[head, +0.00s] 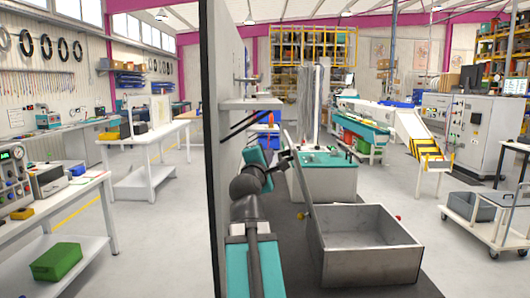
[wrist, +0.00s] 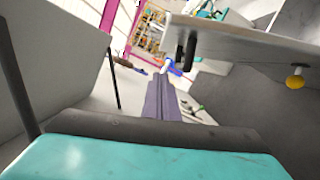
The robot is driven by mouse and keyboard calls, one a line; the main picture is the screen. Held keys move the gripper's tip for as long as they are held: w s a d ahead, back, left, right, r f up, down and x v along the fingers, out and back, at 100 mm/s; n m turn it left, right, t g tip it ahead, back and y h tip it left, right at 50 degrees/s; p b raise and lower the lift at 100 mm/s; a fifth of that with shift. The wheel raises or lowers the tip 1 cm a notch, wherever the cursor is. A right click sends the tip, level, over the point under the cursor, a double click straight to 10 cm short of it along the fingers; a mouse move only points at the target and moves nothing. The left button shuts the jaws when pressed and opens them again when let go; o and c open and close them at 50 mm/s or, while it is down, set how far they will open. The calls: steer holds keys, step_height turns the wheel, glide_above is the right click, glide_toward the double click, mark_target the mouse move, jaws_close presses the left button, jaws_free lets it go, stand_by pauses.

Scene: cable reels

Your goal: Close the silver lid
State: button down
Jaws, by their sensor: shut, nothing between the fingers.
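The box looks empty inside. In the wrist view a pale panel with a dark handle, which looks like the lid (wrist: 250,42), crosses the upper right. My gripper (head: 286,157) is close to the lid's upper part in the head view; I cannot tell whether they touch. In the wrist view my gripper (wrist: 162,88) is shut and empty, with its fingers left of and below the panel.
A grey wall panel (head: 229,130) stands left of my arm. A yellow knob (wrist: 295,78) shows at the right of the wrist view, and a red knob (head: 398,217) is by the box's right side.

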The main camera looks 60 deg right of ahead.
steer(key=s+d+r+p, duration=0.1)
steer(key=d+p, duration=0.1)
steer(key=d, duration=0.4)
steer(key=shift+d+r+p, duration=0.3)
steer(key=shift+d+p, duration=0.05)
steer(key=shift+d, duration=0.05)
steer(key=shift+s, duration=0.1)
